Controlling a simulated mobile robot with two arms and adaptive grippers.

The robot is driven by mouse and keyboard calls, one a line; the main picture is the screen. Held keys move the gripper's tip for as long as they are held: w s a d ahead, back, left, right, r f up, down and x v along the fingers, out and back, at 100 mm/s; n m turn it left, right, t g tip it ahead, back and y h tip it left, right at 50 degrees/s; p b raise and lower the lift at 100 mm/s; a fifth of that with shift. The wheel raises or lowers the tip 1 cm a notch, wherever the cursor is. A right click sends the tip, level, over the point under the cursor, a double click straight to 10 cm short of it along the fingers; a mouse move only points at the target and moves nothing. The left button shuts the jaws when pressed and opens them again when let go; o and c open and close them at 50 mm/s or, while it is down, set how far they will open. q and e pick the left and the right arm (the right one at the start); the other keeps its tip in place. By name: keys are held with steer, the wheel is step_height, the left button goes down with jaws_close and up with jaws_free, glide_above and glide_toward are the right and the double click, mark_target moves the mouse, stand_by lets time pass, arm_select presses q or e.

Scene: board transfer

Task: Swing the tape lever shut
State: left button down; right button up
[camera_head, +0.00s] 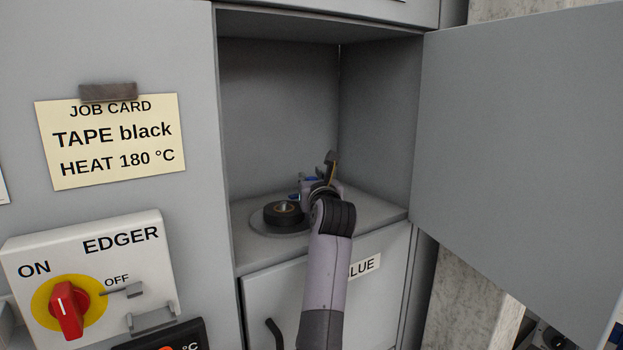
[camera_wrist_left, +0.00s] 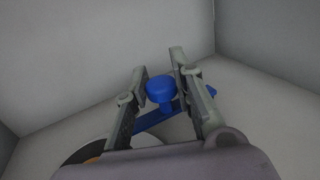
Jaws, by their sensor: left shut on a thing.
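The tape lever is a blue bar with a round blue knob (camera_wrist_left: 160,88), on the floor of the open compartment. In the wrist view the bar runs slantwise from under the knob towards the roll at lower left. In the head view only small blue bits of the lever (camera_head: 293,196) show beside my gripper. My left gripper (camera_head: 319,171) reaches into the compartment and is shut on the lever's knob, with one finger on each side. A black tape roll (camera_head: 283,213) lies on a round grey plate left of it. My right gripper is not in view.
The compartment's grey door (camera_head: 520,140) stands wide open at the right. A closed panel with a dark handle (camera_head: 274,333) is below. Left are a job card (camera_head: 110,140) reading "TAPE black" and an EDGER box with a red knob (camera_head: 68,308). The compartment's upper space is empty.

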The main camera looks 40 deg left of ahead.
arm_select(q)
steer(key=c, duration=1.4)
jaws_free()
steer(key=v, duration=1.2)
